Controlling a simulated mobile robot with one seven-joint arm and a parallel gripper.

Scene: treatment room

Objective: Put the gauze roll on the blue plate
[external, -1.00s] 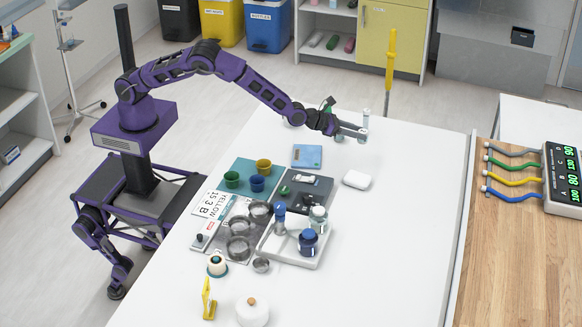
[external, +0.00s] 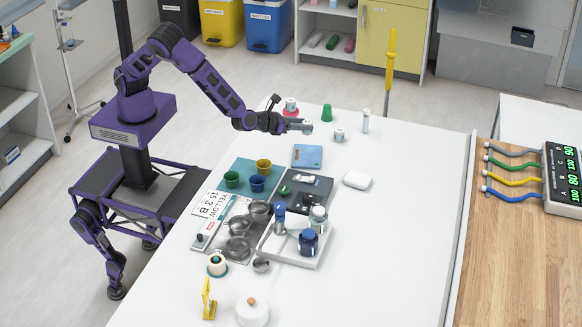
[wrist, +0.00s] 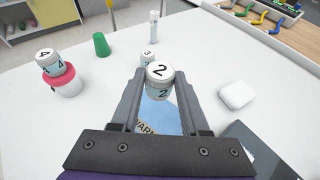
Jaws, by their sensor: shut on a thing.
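My gripper (external: 307,126) is shut on a short white-topped cylinder marked 2 (wrist: 160,80), held between its fingertips above the table. It also shows small in the external view (external: 308,126). I cannot tell whether it is the gauze roll. A flat light-blue square (external: 306,156), the likely blue plate, lies on the table just nearer than my gripper in the external view. Part of its blue surface (wrist: 168,117) shows between my fingers in the wrist view, with printed letters beside it.
A cylinder marked 3 (wrist: 148,57), a green cup (wrist: 100,44), a slim bottle (wrist: 154,26) and a red-rimmed pot (wrist: 67,86) bearing a cylinder marked 4 stand nearby. A white block (external: 357,180) and a crowded tray (external: 284,255) stand nearer. The table's right is clear.

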